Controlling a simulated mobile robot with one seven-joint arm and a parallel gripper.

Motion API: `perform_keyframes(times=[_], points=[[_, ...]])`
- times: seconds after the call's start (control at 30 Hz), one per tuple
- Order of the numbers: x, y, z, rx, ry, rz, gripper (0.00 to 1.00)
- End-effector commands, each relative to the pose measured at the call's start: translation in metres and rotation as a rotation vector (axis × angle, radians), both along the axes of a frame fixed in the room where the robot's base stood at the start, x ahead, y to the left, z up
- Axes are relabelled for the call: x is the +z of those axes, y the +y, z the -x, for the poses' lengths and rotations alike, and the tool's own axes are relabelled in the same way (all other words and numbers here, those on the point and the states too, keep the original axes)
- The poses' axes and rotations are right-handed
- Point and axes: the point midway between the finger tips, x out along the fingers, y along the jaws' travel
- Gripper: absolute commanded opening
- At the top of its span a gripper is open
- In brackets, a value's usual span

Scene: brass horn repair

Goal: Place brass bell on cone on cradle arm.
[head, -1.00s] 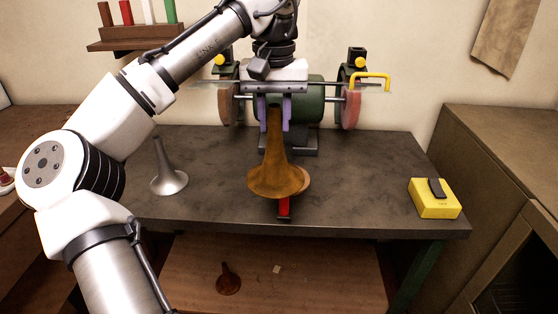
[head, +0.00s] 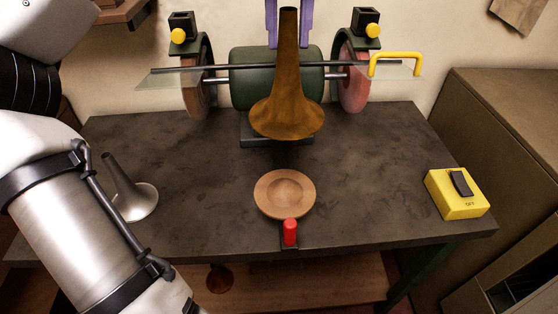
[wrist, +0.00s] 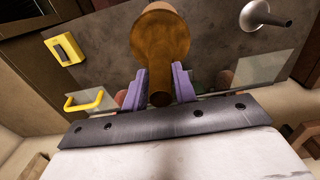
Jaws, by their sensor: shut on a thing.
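The brass bell (head: 287,100), brown-gold, hangs upright in the head view with its wide flare down and narrow end up. My gripper (head: 287,40) has purple fingers shut on its narrow end. The wrist view shows the bell (wrist: 161,45) between the fingers of my gripper (wrist: 160,85). A round, light-brown wooden piece (head: 284,193) with a raised middle lies below and nearer the front. It looks like the cone seen from above. A red-tipped part (head: 290,232), perhaps of the cradle arm, shows at its front. The bell appears clear of the wooden piece.
A bench grinder (head: 250,75) with two wheels and clear guards stands behind the bell. A silver bell (head: 135,200) stands at left on the dark bench (head: 375,200). A yellow switch box (head: 457,193) sits at right. A yellow handle (head: 397,57) is on the right guard.

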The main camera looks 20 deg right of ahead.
Motion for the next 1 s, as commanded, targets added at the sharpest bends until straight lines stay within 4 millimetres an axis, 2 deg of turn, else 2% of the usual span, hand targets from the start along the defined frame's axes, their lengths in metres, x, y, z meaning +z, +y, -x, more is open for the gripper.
perform_keyframes(times=[0.27,0.6,0.7,0.87,1.0], points=[[-0.05,0.0,0.0,-0.005,0.005,0.002,0.0],[-0.13,0.001,0.0,0.002,0.0,-0.001,0.0],[-0.146,0.0,0.001,0.001,0.0,-0.001,0.0],[-0.159,0.0,0.0,0.002,-0.001,-0.001,0.0],[-0.179,0.0,0.001,0.001,0.0,-0.001,0.0]])
